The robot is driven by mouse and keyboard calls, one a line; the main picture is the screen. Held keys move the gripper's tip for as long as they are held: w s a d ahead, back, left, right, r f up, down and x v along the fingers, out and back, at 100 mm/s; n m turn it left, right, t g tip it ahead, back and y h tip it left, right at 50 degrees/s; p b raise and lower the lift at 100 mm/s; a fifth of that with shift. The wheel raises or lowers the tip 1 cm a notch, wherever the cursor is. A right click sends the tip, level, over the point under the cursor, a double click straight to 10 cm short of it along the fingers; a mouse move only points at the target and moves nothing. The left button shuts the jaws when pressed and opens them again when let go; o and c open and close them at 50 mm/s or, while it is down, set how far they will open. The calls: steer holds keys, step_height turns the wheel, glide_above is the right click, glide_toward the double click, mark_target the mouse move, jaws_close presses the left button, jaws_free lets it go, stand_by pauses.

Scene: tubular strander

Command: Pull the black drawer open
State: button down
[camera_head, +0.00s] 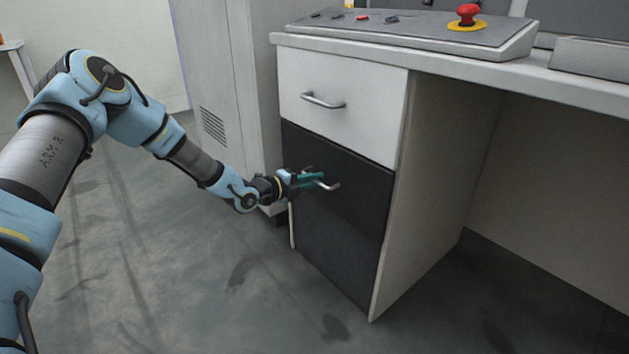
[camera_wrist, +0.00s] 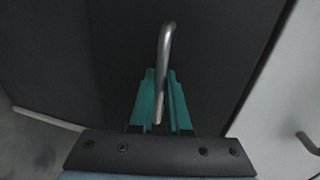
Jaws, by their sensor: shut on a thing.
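The black drawer (camera_head: 345,225) is the tall dark front below the white drawer in the desk's pedestal. Its front looks flush with the pedestal. Its metal bar handle (camera_head: 329,186) sticks out near the top of the front. My gripper (camera_head: 312,178) reaches it from the left, with teal fingers shut on the handle. In the wrist view the handle (camera_wrist: 166,50) runs between the two teal fingers (camera_wrist: 161,98), and the black drawer front (camera_wrist: 225,60) fills most of the background. Part of the handle is hidden by the fingers in the head view.
The white drawer (camera_head: 345,95) with its own handle (camera_head: 322,101) is above. The desk top (camera_head: 450,68) carries a control panel with a red button (camera_head: 467,14). A grey cabinet (camera_head: 220,90) stands close at left. The floor (camera_head: 220,290) before the drawer is clear.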

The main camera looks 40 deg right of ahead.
steer(key=f+v, duration=0.2)
steer(key=v, duration=1.1)
steer(key=a+f+v, duration=0.1)
steer(key=f+v, duration=0.2)
steer(key=v, duration=1.1)
steer(key=shift+a+f, duration=0.2)
steer(key=shift+f, duration=0.1)
steer(key=shift+w, duration=0.1)
steer(key=c, duration=0.9)
jaws_free()
steer(key=p+v, duration=0.2)
steer(key=v, duration=0.8)
steer(key=shift+a+r, duration=0.15)
steer(key=shift+a, duration=0.2)
steer(key=shift+w, duration=0.15)
